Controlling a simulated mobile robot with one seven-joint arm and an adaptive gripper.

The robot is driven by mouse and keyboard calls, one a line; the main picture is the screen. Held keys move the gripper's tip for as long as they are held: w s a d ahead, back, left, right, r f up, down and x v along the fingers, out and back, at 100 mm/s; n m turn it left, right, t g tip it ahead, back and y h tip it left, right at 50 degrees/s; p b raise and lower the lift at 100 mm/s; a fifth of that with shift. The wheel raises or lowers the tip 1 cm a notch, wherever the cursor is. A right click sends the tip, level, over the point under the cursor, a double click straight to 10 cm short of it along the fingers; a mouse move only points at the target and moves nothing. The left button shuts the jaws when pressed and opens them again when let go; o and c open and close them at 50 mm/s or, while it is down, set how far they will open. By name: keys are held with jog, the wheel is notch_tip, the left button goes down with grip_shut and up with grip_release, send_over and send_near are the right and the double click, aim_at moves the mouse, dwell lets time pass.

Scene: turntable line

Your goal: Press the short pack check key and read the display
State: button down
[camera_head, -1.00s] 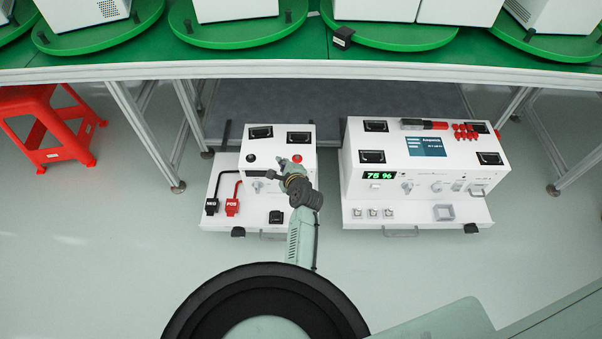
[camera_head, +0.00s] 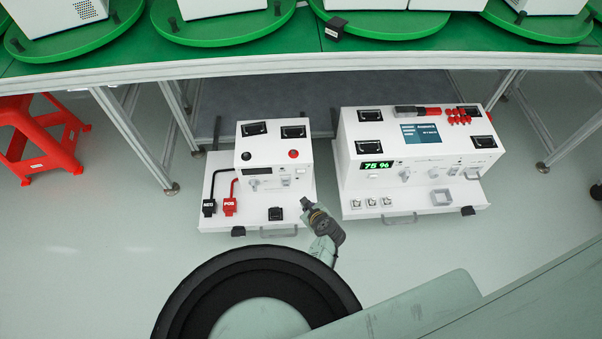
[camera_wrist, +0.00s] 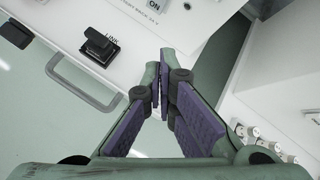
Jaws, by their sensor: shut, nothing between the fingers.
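The left white unit (camera_head: 272,157) has a small dark display (camera_head: 258,171) with no readable figures, and small pale controls (camera_head: 286,181) on its front. I cannot make out a key marked as the short pack check. The right white unit (camera_head: 425,150) shows 75 % in green on its front display (camera_head: 377,165) and a blue screen (camera_head: 421,134) on top. My gripper (camera_head: 306,203) is at the left unit's front right corner; I cannot tell its height. In the wrist view its fingers (camera_wrist: 160,62) are shut and empty, beside the black LINK piece (camera_wrist: 100,46).
Red and black clamps (camera_head: 230,206) lie on the left unit's tray. A narrow gap separates the units. The table edge (camera_head: 330,63) is behind, a red stool (camera_head: 40,135) at left.

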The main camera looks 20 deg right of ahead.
aim_at(301, 172)
jog(key=w+d+b, duration=0.2)
jog(key=w+b, duration=0.1)
jog(key=w, duration=0.5)
jog(key=shift+w+d, duration=0.2)
jog(key=shift+w, duration=0.05)
dwell(1.3)
jog(key=shift+w+d, duration=0.1)
jog(key=shift+w, duration=0.3)
jog(key=shift+w+d, duration=0.15)
jog(key=shift+w, duration=0.3)
dwell(0.6)
jog(key=shift+s+a+p, duration=0.3)
jog(key=shift+s+p, duration=0.15)
jog(key=shift+s, duration=0.4)
